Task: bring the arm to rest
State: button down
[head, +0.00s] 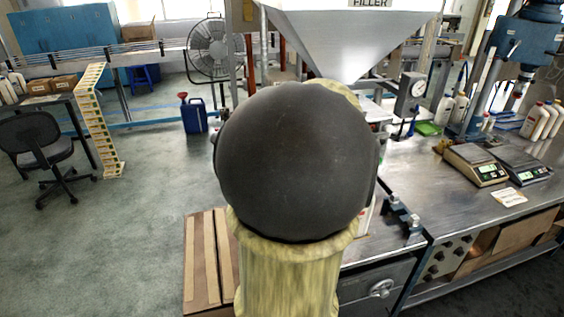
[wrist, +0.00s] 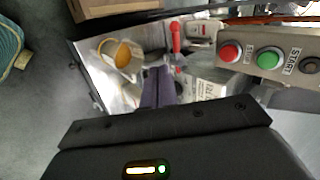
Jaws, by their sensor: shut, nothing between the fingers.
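My gripper (wrist: 157,88) shows in the wrist view, with its two dark fingers together and nothing between them. It hangs over a steel work surface (wrist: 95,82), close to a white container with an orange-yellow round part (wrist: 122,55) just left of the fingers. I cannot tell whether the fingers touch anything. In the head view, the dark round joint and pale column of my arm fill the middle, and my gripper is hidden behind them.
A control box with a red button (wrist: 230,53) and a green button (wrist: 268,59) is right of the fingers. The steel filler hopper (head: 350,40) stands behind my arm. Scales (head: 475,165) and bottles (head: 540,121) stand on the right bench. The floor at left is partly clear, beside a chair (head: 38,143).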

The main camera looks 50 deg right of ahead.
jog(key=shift+w, duration=0.1)
jog(key=w+a+f+n+g+y, duration=0.1)
jog(key=w+a+f+n, duration=0.3)
jog(key=a, duration=0.5)
jog(key=w+a+f+n+g+y, duration=0.15)
jog(key=a+f+n, duration=0.25)
jog(key=a+n, duration=0.4)
jog(key=w+a+f+n+g+y, duration=0.1)
jog(key=w+a+f+n+y, duration=0.2)
jog(key=a, duration=0.7)
jog(key=s+a+f+n, duration=0.1)
jog(key=a+f+n, duration=0.1)
jog(key=a+n, duration=0.2)
jog(key=s+a+f+n+h, duration=0.1)
jog(key=s+a+n, duration=0.1)
jog(key=a+n, duration=0.3)
jog(key=shift+s+a+f+g, duration=0.3)
jog(key=shift+a+f+g, duration=0.05)
jog(key=shift+a+g, duration=0.1)
jog(key=shift+d, duration=0.1)
